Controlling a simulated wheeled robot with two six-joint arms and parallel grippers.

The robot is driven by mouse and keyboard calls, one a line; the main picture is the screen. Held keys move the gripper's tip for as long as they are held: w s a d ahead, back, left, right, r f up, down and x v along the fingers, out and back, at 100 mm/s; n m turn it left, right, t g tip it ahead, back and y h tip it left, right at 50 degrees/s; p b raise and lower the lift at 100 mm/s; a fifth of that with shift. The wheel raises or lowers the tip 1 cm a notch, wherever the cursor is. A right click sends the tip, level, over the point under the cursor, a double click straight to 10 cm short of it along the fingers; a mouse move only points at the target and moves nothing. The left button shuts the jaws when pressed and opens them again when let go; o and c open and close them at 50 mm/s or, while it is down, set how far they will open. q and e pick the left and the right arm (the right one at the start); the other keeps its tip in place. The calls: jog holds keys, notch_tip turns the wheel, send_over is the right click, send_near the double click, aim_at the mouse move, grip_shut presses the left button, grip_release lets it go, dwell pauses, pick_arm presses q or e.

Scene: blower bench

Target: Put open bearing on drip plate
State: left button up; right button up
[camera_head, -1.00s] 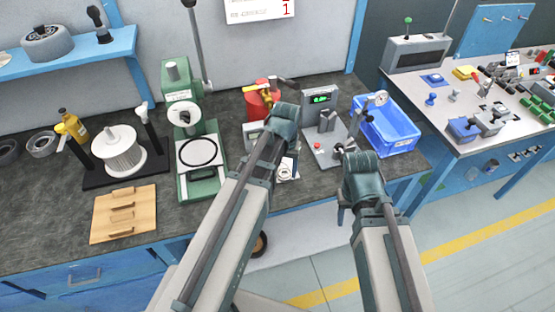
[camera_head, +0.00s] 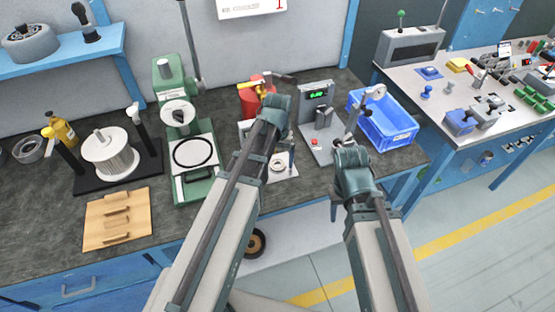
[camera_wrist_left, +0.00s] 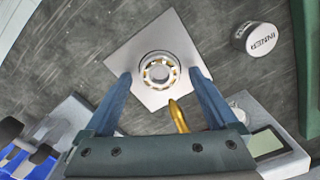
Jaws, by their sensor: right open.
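The open bearing (camera_wrist_left: 160,72), a silver ring with brass-coloured balls, lies flat on the square pale drip plate (camera_wrist_left: 146,48) in the left wrist view. In the head view the bearing (camera_head: 278,165) shows on the drip plate (camera_head: 288,174) at the front of the bench. My left gripper (camera_wrist_left: 160,76) is open above the plate, one finger on each side of the bearing, with visible gaps to it. My right gripper (camera_head: 335,207) is mostly hidden behind its wrist, near the bench's front edge, and is open.
A round tin marked INNER (camera_wrist_left: 254,38) lies near the plate. A brass nozzle tip (camera_wrist_left: 178,116) shows between my left fingers. A green press (camera_head: 190,160), a grey device with green display (camera_head: 317,96) and a blue bin (camera_head: 388,132) stand around. A wooden board (camera_head: 117,218) lies left.

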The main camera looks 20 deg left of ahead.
aim_at(278, 167)
pick_arm(q)
jog(key=shift+r, duration=0.15)
notch_tip(278, 167, up, 12)
jog(key=p, duration=1.2)
jog(key=s+d+m+y, duration=0.1)
jog(key=s+d+m, duration=0.3)
jog(key=s+d, duration=0.6)
jog(key=s, duration=0.4)
jog(key=shift+s+d+m, duration=0.2)
jog(key=shift+d+m, duration=0.05)
jog(key=shift+m, duration=0.05)
jog(key=shift+r, duration=0.1)
dwell(0.7)
